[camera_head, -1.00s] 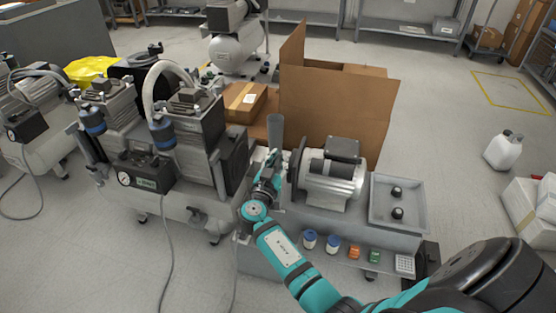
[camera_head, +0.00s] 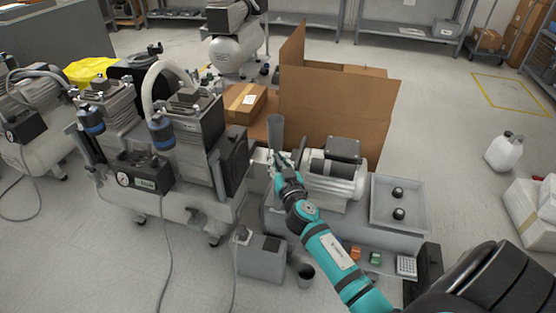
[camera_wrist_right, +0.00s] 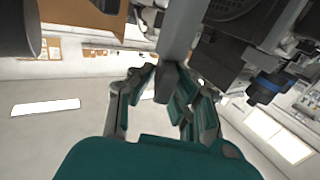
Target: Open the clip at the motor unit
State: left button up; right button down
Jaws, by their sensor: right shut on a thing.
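The motor unit (camera_head: 343,178) is a pale ribbed cylinder with a dark box on top, on a grey bench. In the right wrist view the fingers of the right gripper (camera_wrist_right: 168,88) are closed around the dark lower end of a grey bar (camera_wrist_right: 179,38). This bar appears to be the clip, but its shape and whether it is open are hard to tell. My left gripper is not in view.
Compressors (camera_head: 180,175) stand close on the left. An open cardboard box (camera_head: 335,110) is behind the motor unit. A grey tray (camera_head: 400,205) with two black knobs is on the right. A grey box (camera_head: 262,258) and a dark cup (camera_head: 305,275) are in front.

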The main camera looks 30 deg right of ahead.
jog(key=shift+d+n+y, duration=0.1)
jog(key=shift+n+y, duration=0.5)
jog(key=shift+y, duration=0.2)
jog(key=n+y+p, duration=0.1)
jog(key=y, duration=0.1)
jog(key=n+y+p, duration=0.1)
jog(key=y, duration=0.1)
jog(key=shift+r+n+t, duration=0.1)
jog(key=shift+n+t, duration=0.2)
jog(key=shift+t, duration=0.1)
jog(key=n+y+p, duration=0.1)
jog(key=y, duration=0.1)
jog(key=shift+n+y, duration=0.4)
jog(key=shift+n+g+y, duration=0.3)
jog(key=shift+n+y, duration=0.3)
jog(key=shift+y, duration=0.5)
jog(key=shift+f+n+g+y, duration=0.2)
jog(key=shift+n+g+y, duration=0.1)
jog(key=shift+n+y, duration=0.3)
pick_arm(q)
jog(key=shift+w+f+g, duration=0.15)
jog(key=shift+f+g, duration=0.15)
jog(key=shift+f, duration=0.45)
pick_arm(e)
jog(key=shift+n+y, duration=0.3)
jog(key=shift+y, duration=0.3)
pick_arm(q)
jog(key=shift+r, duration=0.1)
pick_arm(e)
jog(key=shift+g, duration=0.3)
